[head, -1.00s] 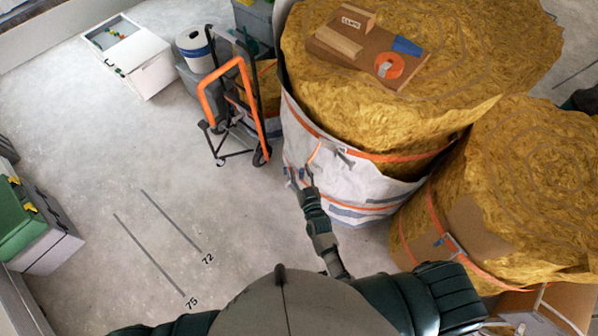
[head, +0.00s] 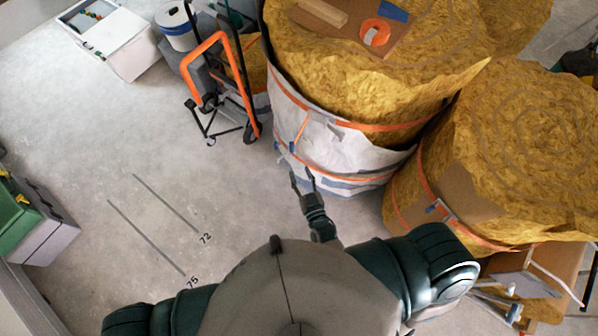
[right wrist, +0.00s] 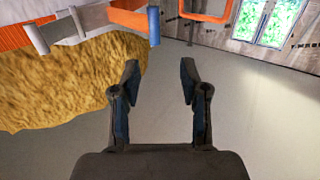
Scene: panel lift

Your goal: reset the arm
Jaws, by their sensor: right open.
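My right gripper (head: 303,177) is dark and slim, with its two fingers apart and nothing between them. In the head view it is over the floor at the lower left of the white-wrapped insulation bale (head: 345,150). I cannot tell its exact distance from the wrap. The right wrist view shows the same open fingers (right wrist: 159,80) over bare grey floor. Yellow wool (right wrist: 60,85) is to their left, and an orange strap with a grey buckle (right wrist: 60,30) is above. My left gripper is out of view.
A second strapped bale (head: 520,140) stands to the right. An orange-handled hand truck (head: 222,85) and a blue-and-white bucket (head: 178,28) stand at the upper left. A white cabinet (head: 108,38) and a green case (head: 20,215) are farther left. The floor (head: 130,150) between is clear.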

